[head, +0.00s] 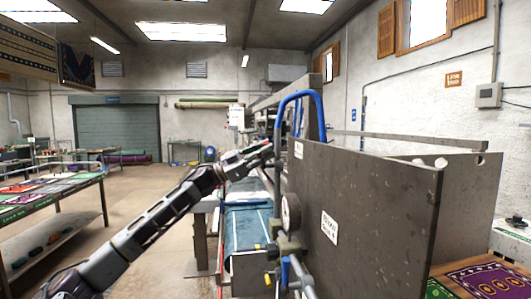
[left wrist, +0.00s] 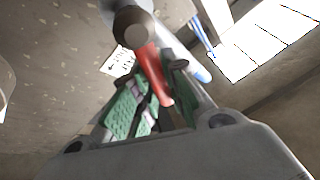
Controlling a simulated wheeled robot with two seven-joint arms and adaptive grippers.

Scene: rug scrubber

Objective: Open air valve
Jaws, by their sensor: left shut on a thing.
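The air valve shows in the left wrist view as a dark round body (left wrist: 133,27) on a grey pipe, with a red lever (left wrist: 152,72) running down from it. My left gripper (left wrist: 158,92) has its green finger pads around the red lever and is shut on it. In the head view, my left gripper (head: 258,157) is at the upper left edge of the big grey machine, just below the blue hose arch. A little red shows at the gripper there; the rest of the valve is too small or hidden. My right gripper is in neither view.
A tall grey machine panel (head: 365,200) with a white label fills the right. A blue hose (head: 300,95) arches above it. A gauge (head: 291,211) and fittings sit on its near left edge. A table with rugs (head: 50,195) stands left. The floor between is clear.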

